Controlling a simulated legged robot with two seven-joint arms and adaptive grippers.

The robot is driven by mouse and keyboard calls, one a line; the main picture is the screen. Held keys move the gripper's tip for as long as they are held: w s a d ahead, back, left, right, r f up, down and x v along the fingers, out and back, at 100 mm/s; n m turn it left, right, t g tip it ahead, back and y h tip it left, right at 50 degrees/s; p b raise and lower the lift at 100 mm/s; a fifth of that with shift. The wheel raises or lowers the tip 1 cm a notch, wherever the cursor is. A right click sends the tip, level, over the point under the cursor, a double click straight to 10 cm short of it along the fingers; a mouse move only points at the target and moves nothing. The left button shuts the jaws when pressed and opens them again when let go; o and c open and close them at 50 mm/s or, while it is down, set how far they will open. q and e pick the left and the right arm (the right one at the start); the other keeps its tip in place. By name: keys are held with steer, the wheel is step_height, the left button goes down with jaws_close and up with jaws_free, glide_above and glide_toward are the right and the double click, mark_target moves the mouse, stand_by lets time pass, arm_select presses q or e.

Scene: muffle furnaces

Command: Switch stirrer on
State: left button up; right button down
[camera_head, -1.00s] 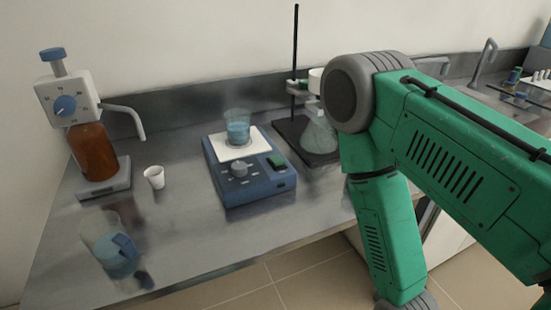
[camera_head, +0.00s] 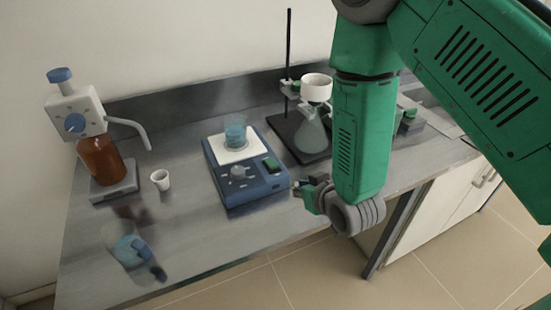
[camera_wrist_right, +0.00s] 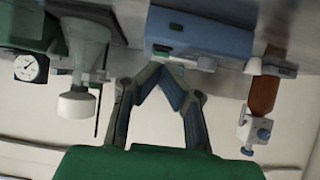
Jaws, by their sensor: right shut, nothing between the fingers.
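The blue magnetic stirrer (camera_head: 258,188) stands on the bench with a grey knob (camera_head: 238,172) on its front panel and a green switch (camera_head: 271,165) at the right. A beaker of blue liquid (camera_head: 236,134) sits on its white plate (camera_head: 228,154). My right gripper (camera_head: 298,189) is shut and empty, just right of the stirrer's front right corner. In the right wrist view, upside down, the shut fingertips (camera_wrist_right: 170,66) appear close to the stirrer (camera_wrist_right: 210,45) and its green switch (camera_wrist_right: 162,48). Contact cannot be told. My left gripper is out of view.
A stand with a funnel and flask (camera_head: 312,133) is behind my right arm. An amber dispenser bottle (camera_head: 101,159), a white cup (camera_head: 160,180) and a glass with blue liquid (camera_head: 130,251) are at the left. The bench front (camera_head: 215,235) is clear.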

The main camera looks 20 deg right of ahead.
steer(key=w+a+r+t, duration=0.1)
steer(key=w+r+t, duration=0.1)
steer(key=w+r, duration=0.2)
steer(key=shift+r, duration=0.75)
steer(key=p, duration=0.2)
glide_above(276, 173)
steer(key=f, duration=0.3)
steer(key=shift+w+f, duration=0.2)
steer(key=shift+f, duration=0.2)
step_height(276, 173, down, 3)
steer(key=shift+s+r, duration=0.1)
steer(key=shift+r, duration=0.1)
steer(key=shift+s+f, duration=0.1)
steer(key=shift+f, duration=0.65)
